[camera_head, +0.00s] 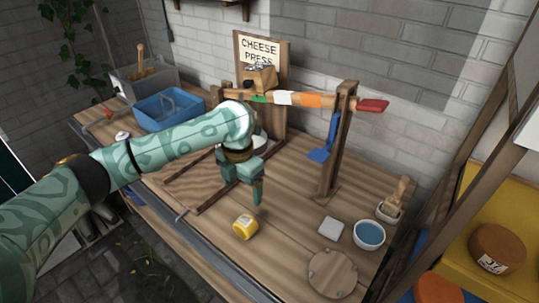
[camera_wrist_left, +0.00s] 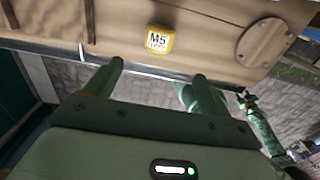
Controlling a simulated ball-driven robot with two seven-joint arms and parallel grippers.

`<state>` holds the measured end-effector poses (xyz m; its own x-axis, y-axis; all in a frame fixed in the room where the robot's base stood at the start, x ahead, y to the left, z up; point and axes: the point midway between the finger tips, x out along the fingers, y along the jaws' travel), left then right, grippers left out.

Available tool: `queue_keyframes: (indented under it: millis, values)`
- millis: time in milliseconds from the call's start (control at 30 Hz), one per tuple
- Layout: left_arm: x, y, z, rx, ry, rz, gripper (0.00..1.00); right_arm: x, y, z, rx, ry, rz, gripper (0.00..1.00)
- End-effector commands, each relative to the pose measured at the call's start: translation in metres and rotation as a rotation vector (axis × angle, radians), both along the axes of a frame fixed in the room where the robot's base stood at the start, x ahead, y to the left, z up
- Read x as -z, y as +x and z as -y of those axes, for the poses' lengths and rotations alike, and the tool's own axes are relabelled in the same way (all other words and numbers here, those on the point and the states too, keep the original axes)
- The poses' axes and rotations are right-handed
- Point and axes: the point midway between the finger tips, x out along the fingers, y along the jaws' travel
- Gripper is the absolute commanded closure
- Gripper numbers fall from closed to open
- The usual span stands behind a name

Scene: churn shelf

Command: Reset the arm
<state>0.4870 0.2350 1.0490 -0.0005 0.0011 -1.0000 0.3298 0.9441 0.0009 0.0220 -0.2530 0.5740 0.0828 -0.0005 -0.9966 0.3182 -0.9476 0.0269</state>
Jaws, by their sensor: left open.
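My left arm reaches in from the left in the head view. Its gripper (camera_head: 241,180) points down above the wooden bench (camera_head: 285,240). In the left wrist view the two fingers of this gripper (camera_wrist_left: 153,75) stand wide apart with nothing between them. A yellow weight-like block (camera_head: 245,227) lies on the bench close to the front edge, apart from the gripper. It also shows in the left wrist view (camera_wrist_left: 159,39), marked M5. A green arm part of mine shows at the right of that view; its small, dark end is too unclear to read.
A cheese press with an orange-striped lever (camera_head: 305,99) stands behind the gripper. A blue tub (camera_head: 170,108) is at the back left. A blue-filled bowl (camera_head: 369,235), grey square (camera_head: 331,228) and round wooden board (camera_head: 333,273) lie right. Yellow shelving (camera_head: 512,222) stands far right.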

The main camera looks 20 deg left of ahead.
Motion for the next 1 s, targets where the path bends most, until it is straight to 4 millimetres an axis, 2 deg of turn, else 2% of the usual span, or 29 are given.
queue_keyframes:
  millis: [167, 267, 367, 433, 533, 633, 700, 800, 1000]
  values:
    - [0.006, -0.004, 0.006, -0.02, -0.006, 0.004, 0.18, 0.0, 0.0, 0.001, 0.0, -0.001, -0.001, 0.58]
    - [0.027, -0.016, 0.029, -0.115, -0.032, 0.035, 0.18, 0.0, 0.0, 0.001, 0.0, -0.001, 0.0, 0.58]
    - [0.056, -0.04, 0.067, -0.336, -0.112, 0.099, 0.18, 0.0, 0.0, 0.001, 0.0, -0.001, 0.0, 0.58]
    - [0.071, -0.059, 0.092, -0.572, -0.205, 0.146, 0.18, 0.0, 0.0, 0.001, 0.0, -0.001, 0.0, 0.58]
    - [0.081, -0.085, 0.108, -0.984, -0.351, 0.199, 0.18, 0.0, 0.0, 0.001, 0.0, -0.001, 0.0, 0.58]
    - [0.083, -0.107, 0.097, -1.405, -0.474, 0.242, 0.18, 0.0, 0.0, 0.001, 0.0, -0.001, -0.001, 0.58]
    - [0.082, -0.121, 0.081, -1.652, -0.536, 0.276, 0.18, 0.0, 0.0, 0.001, 0.0, -0.001, -0.001, 0.58]
    - [0.08, -0.14, 0.053, -1.94, -0.596, 0.333, 0.18, 0.0, 0.0, 0.001, 0.0, -0.001, -0.001, 0.58]
    - [0.074, -0.182, -0.007, -2.374, -0.673, 0.484, 0.18, 0.0, 0.0, 0.001, 0.001, -0.001, -0.001, 0.58]
